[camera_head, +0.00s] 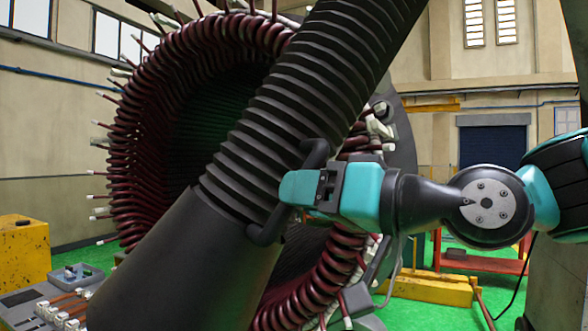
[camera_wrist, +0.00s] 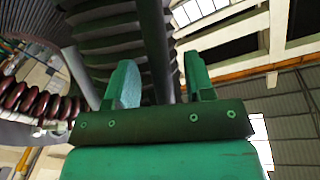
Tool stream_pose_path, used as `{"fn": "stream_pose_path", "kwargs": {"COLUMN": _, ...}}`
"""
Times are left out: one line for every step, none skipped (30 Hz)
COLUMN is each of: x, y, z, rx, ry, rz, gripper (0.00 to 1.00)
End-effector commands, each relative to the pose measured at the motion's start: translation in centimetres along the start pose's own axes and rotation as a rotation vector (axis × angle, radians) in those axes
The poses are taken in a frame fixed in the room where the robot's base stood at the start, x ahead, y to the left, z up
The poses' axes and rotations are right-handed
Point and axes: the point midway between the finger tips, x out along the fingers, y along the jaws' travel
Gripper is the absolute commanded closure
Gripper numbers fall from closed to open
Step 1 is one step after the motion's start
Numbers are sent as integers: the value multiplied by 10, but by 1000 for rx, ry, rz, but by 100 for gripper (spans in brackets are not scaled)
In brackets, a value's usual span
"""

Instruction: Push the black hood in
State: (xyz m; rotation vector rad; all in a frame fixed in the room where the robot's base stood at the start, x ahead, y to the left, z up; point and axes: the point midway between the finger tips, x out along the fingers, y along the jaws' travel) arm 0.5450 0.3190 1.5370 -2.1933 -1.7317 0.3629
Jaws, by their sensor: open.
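The black hood (camera_head: 185,265) is a smooth dark cone at the lower end of a ribbed black hose (camera_head: 300,95). It stands slanted in front of the round opening of the stator (camera_head: 150,130), which has dark red coils around its rim. A black handle (camera_head: 314,155) is on the hose side just above the hood. My gripper (camera_head: 290,188) is at this handle. In the wrist view its two green fingers (camera_wrist: 160,82) stand apart, with the dark handle bar (camera_wrist: 155,45) between them. Whether the fingers touch the bar cannot be told. The hood's lower end is cut off by the frame.
A grey tool surface (camera_head: 30,300) with small parts lies at the lower left, near a yellow block (camera_head: 24,250). A red stand (camera_head: 470,258) and a yellow beam (camera_head: 430,288) are on the green floor at right. The hose fills the middle of the view.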

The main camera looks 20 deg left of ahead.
Motion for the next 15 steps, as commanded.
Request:
{"fn": "stream_pose_path", "kwargs": {"x": 8, "y": -1, "z": -3, "rx": 1, "ry": -2, "rz": 0, "gripper": 52}}
{"fn": "stream_pose_path", "kwargs": {"x": 11, "y": -1, "z": -3, "rx": 1, "ry": -2, "rz": -1, "gripper": 52}}
{"fn": "stream_pose_path", "kwargs": {"x": 16, "y": -1, "z": -3, "rx": 1, "ry": -1, "rz": -1, "gripper": 52}}
{"fn": "stream_pose_path", "kwargs": {"x": 18, "y": -1, "z": -2, "rx": 1, "ry": -1, "rz": -1, "gripper": 52}}
{"fn": "stream_pose_path", "kwargs": {"x": 20, "y": 0, "z": -2, "rx": 1, "ry": -1, "rz": 0, "gripper": 52}}
{"fn": "stream_pose_path", "kwargs": {"x": 22, "y": 0, "z": -1, "rx": 1, "ry": -1, "rz": 1, "gripper": 52}}
{"fn": "stream_pose_path", "kwargs": {"x": 23, "y": 0, "z": -1, "rx": 1, "ry": -1, "rz": 1, "gripper": 52}}
{"fn": "stream_pose_path", "kwargs": {"x": 24, "y": 0, "z": 0, "rx": 0, "ry": -1, "rz": 1, "gripper": 52}}
{"fn": "stream_pose_path", "kwargs": {"x": 25, "y": 0, "z": 0, "rx": 0, "ry": 0, "rz": 1, "gripper": 52}}
{"fn": "stream_pose_path", "kwargs": {"x": 25, "y": 0, "z": 0, "rx": 0, "ry": 0, "rz": 1, "gripper": 52}}
{"fn": "stream_pose_path", "kwargs": {"x": 25, "y": 0, "z": 0, "rx": 0, "ry": 0, "rz": 1, "gripper": 52}}
{"fn": "stream_pose_path", "kwargs": {"x": 25, "y": 1, "z": 0, "rx": 0, "ry": 0, "rz": 1, "gripper": 52}}
{"fn": "stream_pose_path", "kwargs": {"x": 25, "y": 1, "z": 0, "rx": 0, "ry": 0, "rz": 1, "gripper": 52}}
{"fn": "stream_pose_path", "kwargs": {"x": 25, "y": 1, "z": 0, "rx": 0, "ry": 0, "rz": 1, "gripper": 52}}
{"fn": "stream_pose_path", "kwargs": {"x": 25, "y": 1, "z": 0, "rx": 0, "ry": 0, "rz": 1, "gripper": 52}}
